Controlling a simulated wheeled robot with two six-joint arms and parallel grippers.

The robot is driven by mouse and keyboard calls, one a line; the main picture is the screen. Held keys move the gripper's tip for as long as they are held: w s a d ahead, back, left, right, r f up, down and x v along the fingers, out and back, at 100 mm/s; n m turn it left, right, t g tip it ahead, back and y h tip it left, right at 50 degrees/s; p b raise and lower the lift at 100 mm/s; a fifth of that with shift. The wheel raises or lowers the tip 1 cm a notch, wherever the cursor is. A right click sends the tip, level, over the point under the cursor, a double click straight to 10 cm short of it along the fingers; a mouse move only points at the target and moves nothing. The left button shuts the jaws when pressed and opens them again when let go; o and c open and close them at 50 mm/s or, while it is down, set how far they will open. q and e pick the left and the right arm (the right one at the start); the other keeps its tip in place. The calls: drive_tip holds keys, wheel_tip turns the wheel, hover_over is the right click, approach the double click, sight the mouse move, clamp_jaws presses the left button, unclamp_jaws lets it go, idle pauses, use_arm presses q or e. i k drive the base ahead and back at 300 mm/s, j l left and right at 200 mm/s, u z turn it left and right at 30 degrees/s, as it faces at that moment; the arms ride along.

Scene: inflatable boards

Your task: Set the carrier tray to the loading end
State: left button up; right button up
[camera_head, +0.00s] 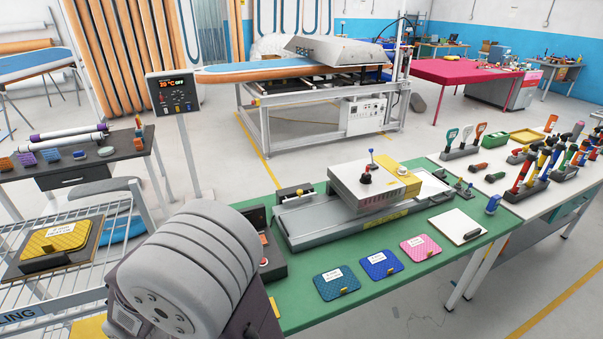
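On the green table (300,307) stands a long, low grey machine bed (308,222). A boxy grey press head (360,195) with a dark knob on top sits over its middle, with a yellow block (408,183) at the head's right side. A pale flat plate (431,187) shows at the bed's right end. I cannot tell for certain which part is the carrier tray; some of the bed is hidden under the head. Neither of my grippers is in view; a large grey rounded part, seemingly mine, fills the lower left.
Blue-green, blue and pink pads (422,248) lie along the green table's front, beside a clipboard (457,225). A dark control box (266,247) stands left of the bed. A wire rack (70,294) is at left. A white table (480,178) with tools stands at right.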

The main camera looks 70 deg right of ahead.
sight(432, 187)
drive_tip(key=z, duration=3.5)
drive_tip(key=i+l+u, duration=0.9)
drive_tip(key=l, duration=0.15)
drive_tip(key=i+l+u, duration=0.2)
drive_tip(key=l, duration=0.15)
drive_tip(key=l+u, duration=0.25)
drive_tip(key=i+l+u, duration=0.2)
drive_tip(key=l, duration=0.3)
drive_tip(key=l+u, duration=0.2)
drive_tip(key=l, duration=0.2)
